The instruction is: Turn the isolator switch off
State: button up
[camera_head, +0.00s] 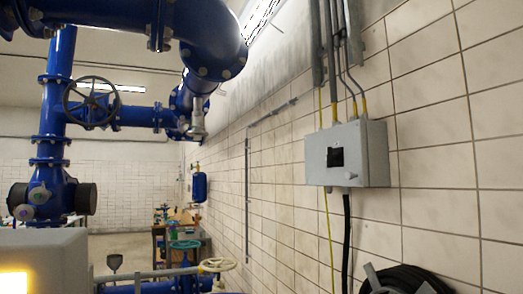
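A grey electrical box (347,155) is fixed on the tiled wall right of centre. It has a black square (335,157) on its front face and a small pale knob-like part (350,175) at the lower right of that face. The black square looks like the isolator switch, but its handle position and any marking are too small to tell. Nothing touches the box. My gripper is not in view.
Conduits (334,60) run up from the box, and a black cable (346,240) hangs below it. A coiled black hose (405,279) is at the bottom right. Large blue pipes (55,100) with a black handwheel (91,102) fill the left. A cream handwheel (217,265) stands low in front.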

aim_at(331, 158)
jog(key=u, duration=0.25)
jog(key=i, duration=0.9)
jog(key=u, duration=0.3)
